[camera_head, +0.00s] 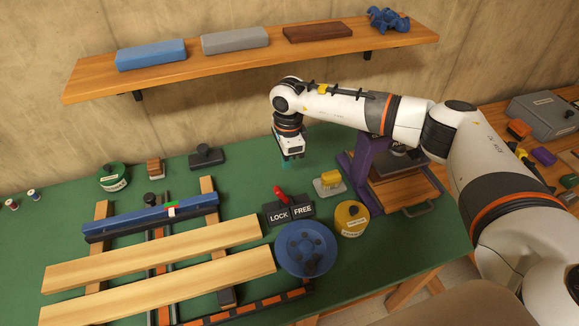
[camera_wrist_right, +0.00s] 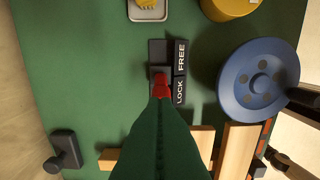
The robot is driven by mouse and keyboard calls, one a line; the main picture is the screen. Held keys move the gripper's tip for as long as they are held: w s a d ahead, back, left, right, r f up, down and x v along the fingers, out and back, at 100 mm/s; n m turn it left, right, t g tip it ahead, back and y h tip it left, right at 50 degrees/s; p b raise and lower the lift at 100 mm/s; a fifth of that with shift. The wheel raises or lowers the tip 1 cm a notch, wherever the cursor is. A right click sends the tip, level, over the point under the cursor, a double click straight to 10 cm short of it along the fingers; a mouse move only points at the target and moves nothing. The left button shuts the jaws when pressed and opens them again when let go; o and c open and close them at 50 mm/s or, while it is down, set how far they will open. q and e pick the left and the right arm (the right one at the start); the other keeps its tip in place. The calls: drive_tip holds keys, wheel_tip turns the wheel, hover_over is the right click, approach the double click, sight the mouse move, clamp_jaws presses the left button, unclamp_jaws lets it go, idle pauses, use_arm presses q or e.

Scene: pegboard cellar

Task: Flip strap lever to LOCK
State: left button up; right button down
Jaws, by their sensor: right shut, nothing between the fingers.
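The strap lever is a small red handle (camera_head: 280,193) on a dark base at the middle of the green bench. The base carries a LOCK label (camera_head: 279,215) on the left and a FREE label (camera_head: 302,210) on the right. The handle leans left, toward the LOCK side. In the right wrist view the red handle (camera_wrist_right: 161,84) lies beside the word LOCK (camera_wrist_right: 180,91), its lower end meeting the fingers' outline. My right gripper (camera_head: 285,163) is shut and empty, above and behind the lever in the head view, apart from it. My left gripper is out of view.
A blue round wheel (camera_head: 304,248), a yellow tin (camera_head: 351,218) and a brush on a tray (camera_head: 328,184) stand close to the lever. Wooden slats (camera_head: 160,250) lie to the left. A purple press (camera_head: 362,165) stands right. A shelf (camera_head: 255,56) hangs above.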

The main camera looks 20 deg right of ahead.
wheel_tip(320, 180, up, 13)
drive_tip(key=a+p, duration=0.2)
drive_tip(key=p, duration=0.3)
drive_tip(key=shift+a, duration=0.15)
